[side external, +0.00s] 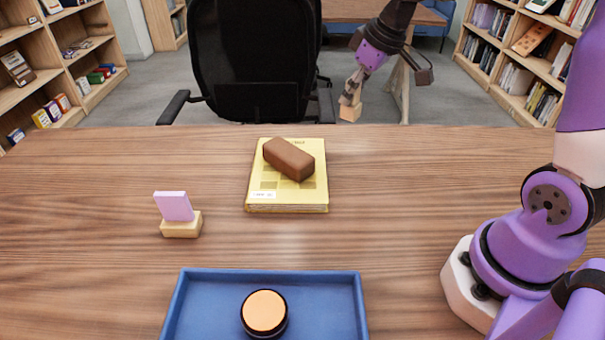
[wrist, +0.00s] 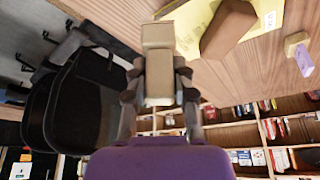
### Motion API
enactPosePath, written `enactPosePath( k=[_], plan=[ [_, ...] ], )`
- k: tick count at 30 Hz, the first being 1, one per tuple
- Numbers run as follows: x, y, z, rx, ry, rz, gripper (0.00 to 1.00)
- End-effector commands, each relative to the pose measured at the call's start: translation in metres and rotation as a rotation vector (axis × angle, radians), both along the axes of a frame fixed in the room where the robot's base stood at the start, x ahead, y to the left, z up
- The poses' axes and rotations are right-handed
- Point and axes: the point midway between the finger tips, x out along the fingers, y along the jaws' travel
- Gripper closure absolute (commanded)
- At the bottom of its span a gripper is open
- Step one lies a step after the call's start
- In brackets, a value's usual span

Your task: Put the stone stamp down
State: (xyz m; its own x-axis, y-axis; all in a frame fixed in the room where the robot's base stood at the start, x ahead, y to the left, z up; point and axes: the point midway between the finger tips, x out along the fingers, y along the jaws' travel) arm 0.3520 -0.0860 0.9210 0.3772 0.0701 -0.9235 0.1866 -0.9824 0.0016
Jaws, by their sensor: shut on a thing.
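The stone stamp, a small tan block (side external: 350,108), is in the grip of my gripper (side external: 352,94), in the air near the far edge of the table, right of the book. It also shows in the wrist view (wrist: 158,38), between the two fingers of my gripper (wrist: 159,82). Its lower end points away from the fingers. In the side view nothing touches it from below. I cannot tell exactly how high it is or whether it is over the table or past its edge.
A brown block (side external: 288,159) lies on a yellow book (side external: 262,198). A pink card (side external: 174,206) stands in a wooden base (side external: 181,227) at left. A blue tray (side external: 345,305) in front holds a round orange-topped container (side external: 264,311). A black chair (side external: 253,50) stands behind.

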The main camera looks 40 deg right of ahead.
Motion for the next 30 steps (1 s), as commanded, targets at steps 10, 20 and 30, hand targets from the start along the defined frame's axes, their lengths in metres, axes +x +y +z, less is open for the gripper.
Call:
enactPosePath(
  k=[10, 20, 30],
  plan=[
    [-0.079, -0.088, 0.002, -0.002, -0.003, -0.877, 1.0],
    [-0.113, -0.15, -0.034, 0.0, 0.005, -0.985, 1.0],
    [-0.133, -0.202, -0.068, -0.001, 0.001, -0.971, 1.0]
  ],
)
